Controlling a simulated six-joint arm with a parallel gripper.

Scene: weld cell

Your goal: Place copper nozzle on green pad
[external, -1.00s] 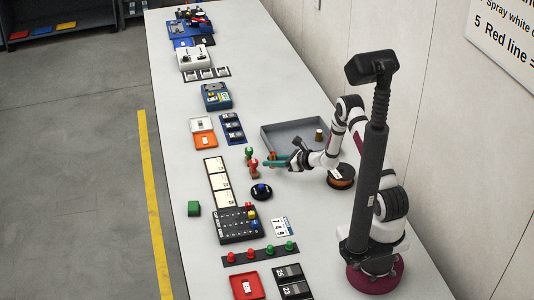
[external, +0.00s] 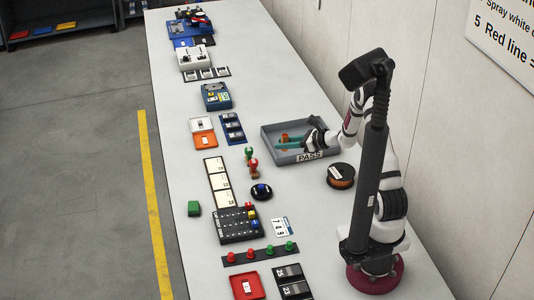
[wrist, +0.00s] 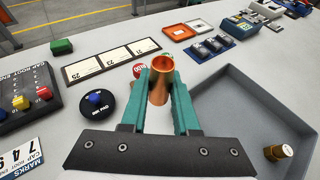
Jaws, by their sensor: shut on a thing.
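The copper nozzle (wrist: 159,78) is held between the teal fingers of my gripper (wrist: 162,90), its open round end showing in the wrist view. In the external view my gripper (external: 290,141), with the nozzle (external: 284,138) between its fingers, shows over the left part of the grey tray marked PASS (external: 310,156). The gap below it is hard to judge. I cannot make out a flat green pad.
The tray holds a small brass-topped piece (wrist: 278,152). Red and green figures (external: 251,158) stand left of the tray, and a round black pad with a blue knob (external: 261,191) lies nearer. An orange spool (external: 341,176) sits right of them. White cards (external: 222,184) lie left.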

